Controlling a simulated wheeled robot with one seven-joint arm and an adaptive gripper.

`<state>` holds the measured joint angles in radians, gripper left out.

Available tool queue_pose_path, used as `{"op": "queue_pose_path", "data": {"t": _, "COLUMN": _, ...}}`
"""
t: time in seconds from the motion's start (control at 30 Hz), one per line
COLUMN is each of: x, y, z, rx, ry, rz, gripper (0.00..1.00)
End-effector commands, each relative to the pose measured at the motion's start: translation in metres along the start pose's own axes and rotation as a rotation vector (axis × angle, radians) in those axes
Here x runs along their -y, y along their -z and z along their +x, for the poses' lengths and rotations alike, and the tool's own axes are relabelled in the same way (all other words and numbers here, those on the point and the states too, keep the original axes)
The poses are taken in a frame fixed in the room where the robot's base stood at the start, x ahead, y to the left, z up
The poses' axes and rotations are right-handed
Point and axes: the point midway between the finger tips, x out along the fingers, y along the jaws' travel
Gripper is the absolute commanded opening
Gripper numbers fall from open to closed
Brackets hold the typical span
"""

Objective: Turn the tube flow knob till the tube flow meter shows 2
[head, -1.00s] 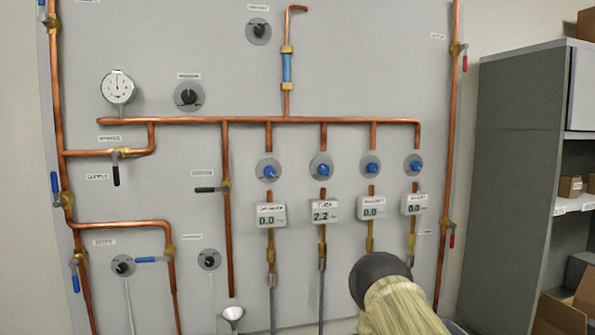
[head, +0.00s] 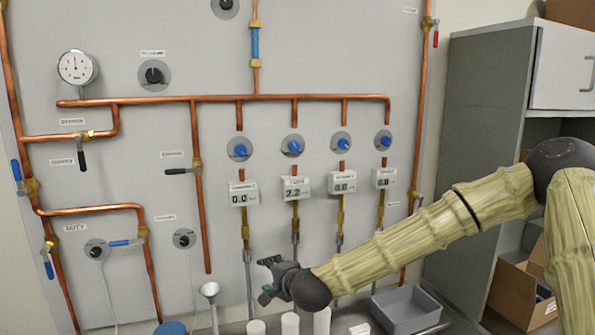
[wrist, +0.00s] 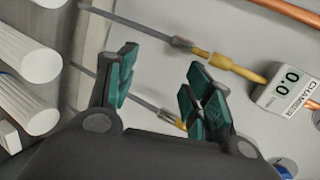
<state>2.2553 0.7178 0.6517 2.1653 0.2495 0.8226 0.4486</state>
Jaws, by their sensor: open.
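The tube flow meter (head: 296,188) is the second white box from the left in the lower row. It read 2.2 a second ago; its digits now end in .2 but are small. The blue tube flow knob (head: 292,145) sits on a grey disc above it. My gripper (head: 266,281) is open and empty, well below the knob and meter, near the lower pipes. In the wrist view its green-padded fingers (wrist: 160,88) stand apart with nothing between them. The chamber meter (wrist: 290,86) reads 0.0 there, and part of a blue knob shows at the lower right edge.
Similar knobs and meters stand close on both sides, including the chamber meter (head: 243,194). White cylinders (wrist: 25,50) and a grey bin (head: 407,309) stand below the panel. A grey cabinet (head: 490,130) is at the right. The space before the knobs is clear.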

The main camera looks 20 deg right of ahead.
Motion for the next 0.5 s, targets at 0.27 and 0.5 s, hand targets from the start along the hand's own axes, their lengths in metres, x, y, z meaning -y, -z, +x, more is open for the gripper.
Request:
{"op": "queue_pose_path", "data": {"t": 0.27, "x": 0.198, "y": 0.082, "z": -0.061, "rx": -0.072, "ry": 0.297, "rz": 0.335, "gripper": 0.51}}
{"op": "queue_pose_path", "data": {"t": 0.5, "x": 0.273, "y": 0.122, "z": -0.107, "rx": -0.082, "ry": 0.424, "rz": 0.484, "gripper": 0.51}}
